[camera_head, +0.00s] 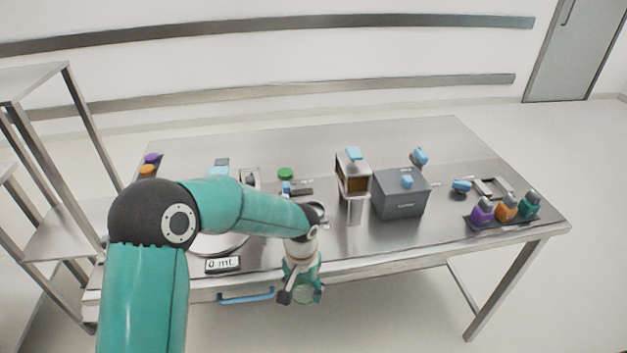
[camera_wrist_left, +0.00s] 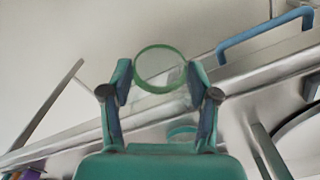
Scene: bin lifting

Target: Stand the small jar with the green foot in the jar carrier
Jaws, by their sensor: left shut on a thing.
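My left gripper (camera_head: 301,288) hangs in front of the table's front edge, pointing down. It is shut on a clear jar with a green ring (camera_head: 306,294), held off the table. In the left wrist view the jar's round green-edged end (camera_wrist_left: 160,67) shows between the two fingers (camera_wrist_left: 160,78). I cannot tell whether the jar is quite upright. A small metal frame (camera_head: 492,187) lies at the right of the table; I cannot tell whether it is the jar carrier. My left arm hides part of the table's left half. My right gripper is not in view.
A grey box (camera_head: 402,198) and a metal stand with a brown panel (camera_head: 353,178) stand mid-table. A rack of coloured bottles (camera_head: 507,208) sits at the right. A display reading 0 mL (camera_head: 222,264) is near the front left. A blue handle (camera_head: 247,297) juts below the front edge.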

